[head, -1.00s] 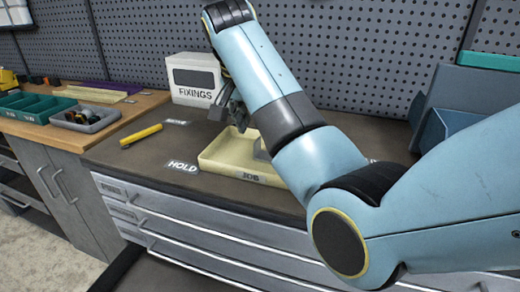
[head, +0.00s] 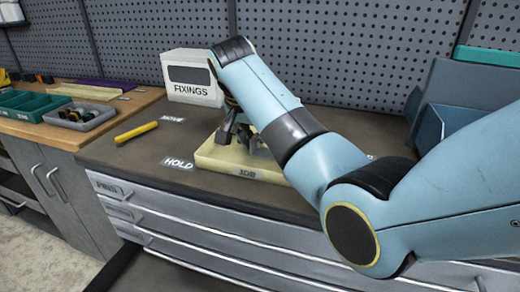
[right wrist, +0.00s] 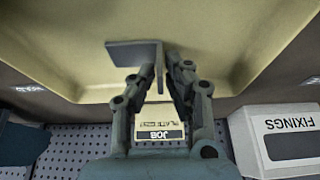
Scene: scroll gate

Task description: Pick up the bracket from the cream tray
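The cream tray (head: 215,160) sits on the dark bench top in the head view; its floor also shows in the right wrist view (right wrist: 230,40). The grey L-shaped bracket (right wrist: 133,52) is in the tray. My right gripper (right wrist: 161,66) is down at the bracket, with one finger on each side of its narrow leg. The fingers stand apart, and I see no firm grip on the leg. In the head view the right gripper (head: 237,138) is low over the tray, and my arm hides part of the tray. My left gripper is not in view.
A white FIXINGS box (head: 192,78) stands behind the tray. A yellow tool (head: 136,132) lies left of it, near the HOLD label (head: 178,163). Green bins (head: 28,105) and a grey tray (head: 85,116) stand at the left. Blue-grey bins (head: 455,105) stand at the right.

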